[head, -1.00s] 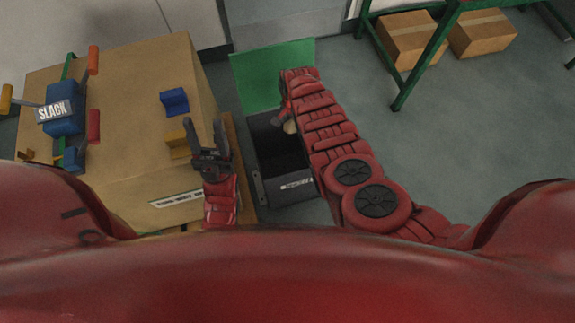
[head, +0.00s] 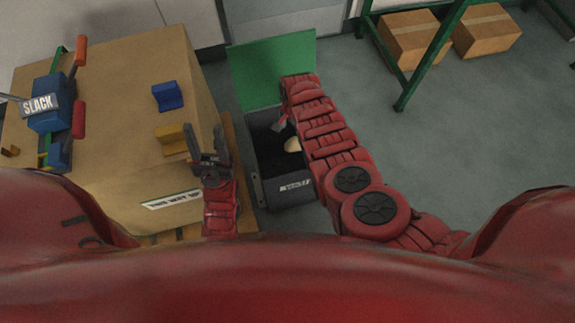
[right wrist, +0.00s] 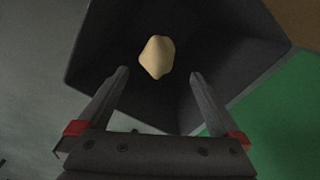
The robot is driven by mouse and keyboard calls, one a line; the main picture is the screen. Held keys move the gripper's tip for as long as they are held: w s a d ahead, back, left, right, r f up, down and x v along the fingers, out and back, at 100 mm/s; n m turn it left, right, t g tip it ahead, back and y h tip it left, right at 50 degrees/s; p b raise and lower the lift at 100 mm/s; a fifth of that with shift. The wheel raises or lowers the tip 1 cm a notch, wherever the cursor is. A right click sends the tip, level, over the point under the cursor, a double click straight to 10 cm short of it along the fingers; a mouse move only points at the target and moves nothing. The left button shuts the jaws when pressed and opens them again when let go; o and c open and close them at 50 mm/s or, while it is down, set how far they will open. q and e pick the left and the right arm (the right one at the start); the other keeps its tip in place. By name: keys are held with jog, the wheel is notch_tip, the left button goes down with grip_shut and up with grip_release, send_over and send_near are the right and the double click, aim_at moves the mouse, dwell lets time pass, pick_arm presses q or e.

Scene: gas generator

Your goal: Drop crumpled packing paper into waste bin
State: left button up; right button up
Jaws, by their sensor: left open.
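The crumpled packing paper (head: 293,145), a pale tan lump, is inside the dark waste bin (head: 285,197). In the right wrist view the paper (right wrist: 157,57) shows beyond my fingertips, against the bin's dark inside; I cannot tell whether it rests on the bottom. My right gripper (right wrist: 158,73) is open, its two fingers apart with nothing between them, pointing into the bin (right wrist: 90,45). In the head view the right arm reaches over the bin and partly hides it. My left gripper (head: 206,143) is open and empty beside the large cardboard box's right side.
The large cardboard box (head: 110,110) on a pallet stands left of the bin, with blue and yellow brackets and a SLACK label (head: 40,105). A green panel (head: 272,70) is behind the bin. A green rack (head: 432,55) with cartons stands at back right. Floor at right is clear.

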notch_tip(320, 180, up, 17)
jog(key=p, duration=0.2)
jog(key=shift+r, duration=0.2)
dwell(0.5)
dwell(0.4)
